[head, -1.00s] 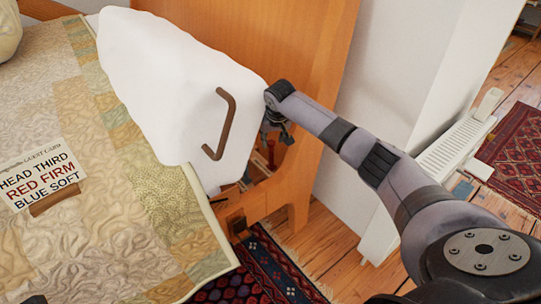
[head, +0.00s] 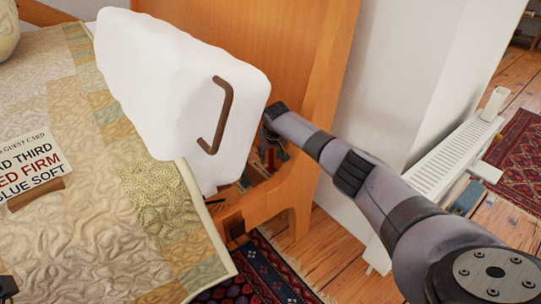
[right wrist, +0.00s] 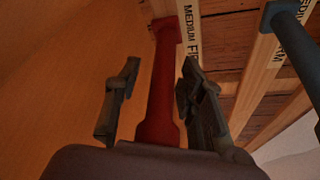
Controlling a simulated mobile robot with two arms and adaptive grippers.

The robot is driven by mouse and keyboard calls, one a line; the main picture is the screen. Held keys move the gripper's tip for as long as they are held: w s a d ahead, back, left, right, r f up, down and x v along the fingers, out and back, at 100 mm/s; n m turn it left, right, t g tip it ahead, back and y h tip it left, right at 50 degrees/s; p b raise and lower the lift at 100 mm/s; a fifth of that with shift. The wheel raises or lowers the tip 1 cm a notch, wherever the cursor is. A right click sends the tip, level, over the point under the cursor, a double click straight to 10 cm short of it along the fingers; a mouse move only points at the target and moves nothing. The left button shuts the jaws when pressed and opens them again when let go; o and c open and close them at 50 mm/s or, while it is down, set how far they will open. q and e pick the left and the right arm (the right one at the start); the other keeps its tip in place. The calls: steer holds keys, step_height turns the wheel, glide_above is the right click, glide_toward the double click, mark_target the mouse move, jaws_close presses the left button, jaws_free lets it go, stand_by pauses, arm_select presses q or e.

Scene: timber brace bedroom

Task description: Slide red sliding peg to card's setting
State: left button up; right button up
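The red sliding peg (right wrist: 160,90) stands between the two fingers of my right gripper (right wrist: 155,98) in the right wrist view. The gripper is open, with a visible gap to the peg on each side. In the head view this gripper is largely hidden beside the raised white slab (head: 170,85), at the bed frame. A label reading "MEDIUM FI…" (right wrist: 192,32) runs along the wooden slat beside the peg. A dark piece at the head view's lower left may be my left gripper.
A blue peg (right wrist: 288,20) stands on the neighbouring slat, right of the red one. The white slab, with a brown handle (head: 220,115), is close to my right arm. An orange wooden headboard (head: 285,60) rises behind. A white radiator (head: 450,160) stands at right.

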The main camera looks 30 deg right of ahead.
jaws_close()
stand_by(0.7)
